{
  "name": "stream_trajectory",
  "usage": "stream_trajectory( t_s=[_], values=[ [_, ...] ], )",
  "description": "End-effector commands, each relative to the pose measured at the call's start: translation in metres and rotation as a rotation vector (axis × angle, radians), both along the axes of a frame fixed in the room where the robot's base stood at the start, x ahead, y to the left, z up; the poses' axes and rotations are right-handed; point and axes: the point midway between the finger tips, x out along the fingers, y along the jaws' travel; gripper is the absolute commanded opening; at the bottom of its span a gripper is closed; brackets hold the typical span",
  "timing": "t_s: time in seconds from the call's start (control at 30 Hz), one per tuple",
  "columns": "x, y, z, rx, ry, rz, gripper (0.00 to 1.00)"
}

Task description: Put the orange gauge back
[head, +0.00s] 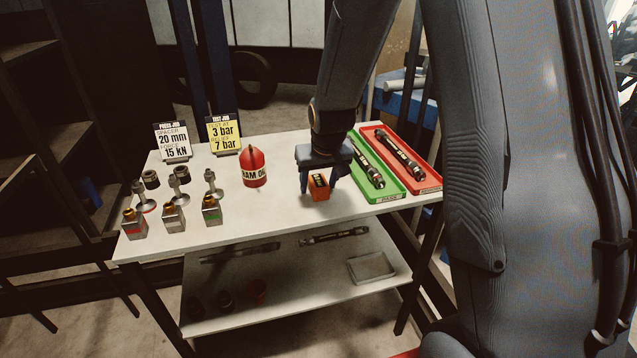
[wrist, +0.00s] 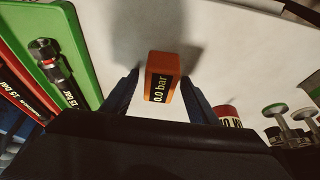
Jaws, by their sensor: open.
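The orange gauge (head: 319,187) is a small box with a dark display, standing on the white table top near its front edge. In the wrist view the orange gauge (wrist: 160,78) shows a reading of "0.0 bar" and lies between the tips of my gripper (wrist: 158,95). In the head view my gripper (head: 320,175) points down over the gauge with its fingers on either side. The fingers are open, with a gap visible beside the gauge in the wrist view. Where the gauge belongs cannot be told from these frames.
Several metal fittings and blocks (head: 173,218) stand further left, before two sign cards (head: 223,133). The front middle is clear.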

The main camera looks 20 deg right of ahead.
Motion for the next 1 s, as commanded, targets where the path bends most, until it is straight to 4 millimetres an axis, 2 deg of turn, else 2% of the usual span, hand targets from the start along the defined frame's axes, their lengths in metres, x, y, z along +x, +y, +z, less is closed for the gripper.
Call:
stream_trajectory(
  t_s=[0.17, 0.7, 0.9, 0.97, 1.0],
  values=[
    [-0.004, 0.0, 0.015, 0.0, -0.003, 0.0, 0.54],
    [-0.037, 0.0, 0.093, 0.0, -0.004, 0.0, 0.54],
    [-0.044, 0.0, 0.109, 0.0, -0.002, 0.0, 0.54],
    [-0.049, 0.0, 0.109, 0.0, 0.006, 0.0, 0.54],
    [-0.058, 0.0, 0.105, 0.0, 0.022, 0.0, 0.54]
  ],
)
